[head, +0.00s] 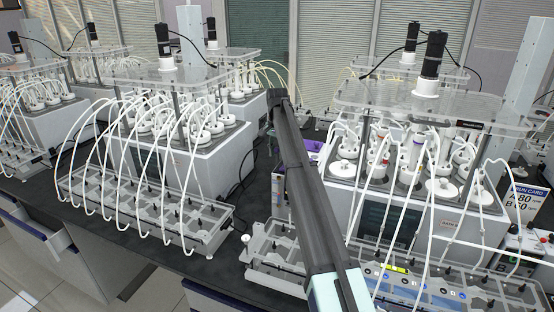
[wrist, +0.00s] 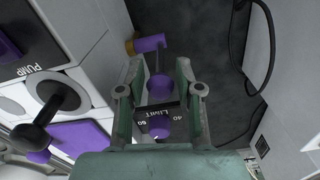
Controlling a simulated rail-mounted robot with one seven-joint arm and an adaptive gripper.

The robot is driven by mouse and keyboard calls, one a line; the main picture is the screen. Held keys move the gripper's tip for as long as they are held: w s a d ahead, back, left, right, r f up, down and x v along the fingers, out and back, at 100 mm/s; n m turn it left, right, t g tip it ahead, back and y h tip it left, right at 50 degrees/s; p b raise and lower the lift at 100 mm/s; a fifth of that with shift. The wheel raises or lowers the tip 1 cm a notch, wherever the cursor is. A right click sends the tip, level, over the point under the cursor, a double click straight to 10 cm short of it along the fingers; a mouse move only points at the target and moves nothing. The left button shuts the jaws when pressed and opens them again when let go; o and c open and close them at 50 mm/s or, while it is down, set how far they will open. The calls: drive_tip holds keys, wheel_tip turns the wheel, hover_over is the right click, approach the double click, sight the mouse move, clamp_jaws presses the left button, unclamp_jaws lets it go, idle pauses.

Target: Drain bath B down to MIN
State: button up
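A large white bath (head: 375,210) stands at right in the head view under a clear plate; its small label is too blurred to read surely. In the wrist view, a purple handle (wrist: 150,43) sits on a brass fitting at the unit's side. My gripper (wrist: 160,88) is open, its two fingers well apart. A purple round knob (wrist: 159,88) shows between the fingers, with no clear contact. Below it is a black plate (wrist: 160,113) marked LIMIT, 60 and 40, and another purple knob (wrist: 159,128). In the head view my gripper is hidden behind my arm. No liquid level or MIN mark is readable.
A black knob (wrist: 62,95) beside the word PUMP and a purple panel (wrist: 80,145) stand close left of the gripper. Black cable (wrist: 262,60) hangs at right. Another bath (head: 185,165) and tube racks (head: 145,212) stand left. A run card (head: 525,200) is at far right.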

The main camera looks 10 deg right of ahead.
sight(277, 161)
drive_tip(key=shift+f+p, duration=0.35)
drive_tip(key=shift+f, duration=1.8)
clamp_jaws()
